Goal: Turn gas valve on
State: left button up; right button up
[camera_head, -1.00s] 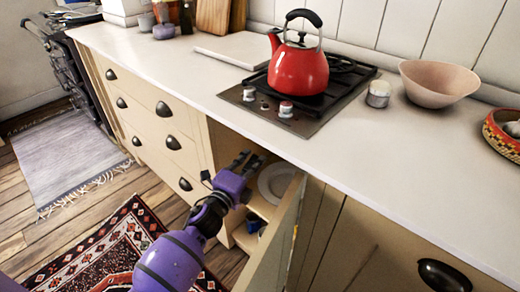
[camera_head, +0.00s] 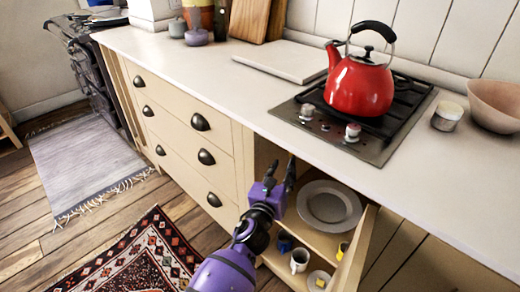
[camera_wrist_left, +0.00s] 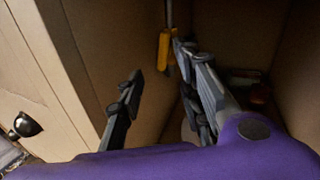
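In the left wrist view, a yellow handle-like part (camera_wrist_left: 165,50) hangs on a thin upright piece inside the cabinet; it looks like the gas valve, but I cannot tell its setting. My left gripper (camera_head: 281,172) is at the opening of the cabinet under the hob, left of a plate. In the left wrist view the left gripper (camera_wrist_left: 160,92) has its two dark fingers apart with nothing between them. The yellow part is beyond the fingertips, closer to the right-hand finger. In the head view I cannot make out the valve. My right gripper is not in view.
The cabinet door (camera_head: 358,252) stands open on the right. Inside are a grey plate (camera_head: 329,206), a white mug (camera_head: 299,260) and small yellow items. Drawers (camera_head: 185,135) are on the left. The counter above carries a hob (camera_head: 372,145) with a red kettle (camera_head: 360,85).

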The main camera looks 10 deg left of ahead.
pick_arm(q)
jog(key=w+d+m+b, duration=0.1)
jog(key=w+d, duration=0.1)
jog(key=w, duration=0.5)
jog(key=shift+w+d+m+b, duration=0.2)
jog(key=shift+m+b, duration=0.1)
jog(key=shift+b, duration=0.1)
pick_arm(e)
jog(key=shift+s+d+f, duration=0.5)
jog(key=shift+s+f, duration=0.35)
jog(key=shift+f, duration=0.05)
pick_arm(q)
jog(key=shift+r, duration=0.1)
grip_shut()
jog(key=shift+s+n+g+p, duration=0.1)
jog(key=shift+n+g+p, duration=0.4)
jog(key=shift+n+p, duration=0.9)
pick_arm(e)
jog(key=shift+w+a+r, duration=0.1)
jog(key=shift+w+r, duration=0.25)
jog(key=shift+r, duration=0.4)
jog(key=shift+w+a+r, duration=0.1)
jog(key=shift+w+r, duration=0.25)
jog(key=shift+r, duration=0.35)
